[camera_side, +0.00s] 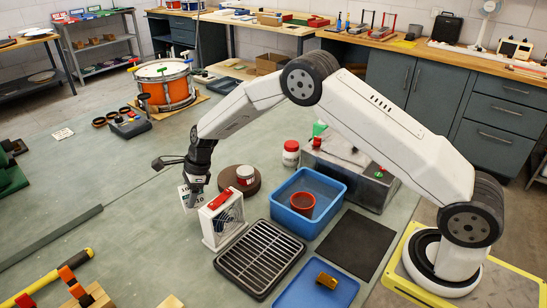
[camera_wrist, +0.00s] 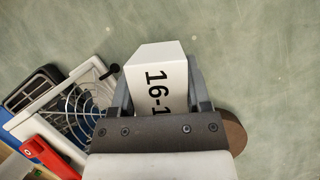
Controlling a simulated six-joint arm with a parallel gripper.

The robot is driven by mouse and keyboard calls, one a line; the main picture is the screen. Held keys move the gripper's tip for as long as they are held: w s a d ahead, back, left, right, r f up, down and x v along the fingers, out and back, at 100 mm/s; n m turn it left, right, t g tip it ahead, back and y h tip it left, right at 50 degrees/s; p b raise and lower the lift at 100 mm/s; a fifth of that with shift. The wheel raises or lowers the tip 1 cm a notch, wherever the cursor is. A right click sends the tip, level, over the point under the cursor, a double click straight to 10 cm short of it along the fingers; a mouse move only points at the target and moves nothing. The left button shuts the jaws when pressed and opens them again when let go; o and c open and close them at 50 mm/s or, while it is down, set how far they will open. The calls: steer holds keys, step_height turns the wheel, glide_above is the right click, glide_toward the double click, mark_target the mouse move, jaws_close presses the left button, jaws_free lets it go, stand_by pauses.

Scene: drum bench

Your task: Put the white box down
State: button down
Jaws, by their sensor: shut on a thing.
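The white box (camera_wrist: 158,78) with black characters reading "16-1" sits between the two fingers of my gripper (camera_wrist: 158,95) in the wrist view. In the side view the white box (camera_side: 185,197) hangs below my gripper (camera_side: 193,182), beside a small white fan. My gripper is shut on it. The box appears close above the green bench top, but I cannot tell whether its underside touches. Its lower part is partly hidden by the fan and the fingers.
The white fan (camera_side: 222,222) with a red handle stands just right of the box. A brown round block (camera_side: 239,190) carries a small jar behind it. A black grate (camera_side: 259,262) and blue bin (camera_side: 306,183) lie further right. The green bench top (camera_side: 110,225) is clear to the left.

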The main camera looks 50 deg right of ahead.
steer(key=shift+f, duration=0.1)
steer(key=shift+f, duration=1.75)
steer(key=shift+f, duration=0.15)
steer(key=shift+c, duration=0.2)
jaws_free()
steer(key=v, duration=1.2)
steer(key=shift+s, duration=0.15)
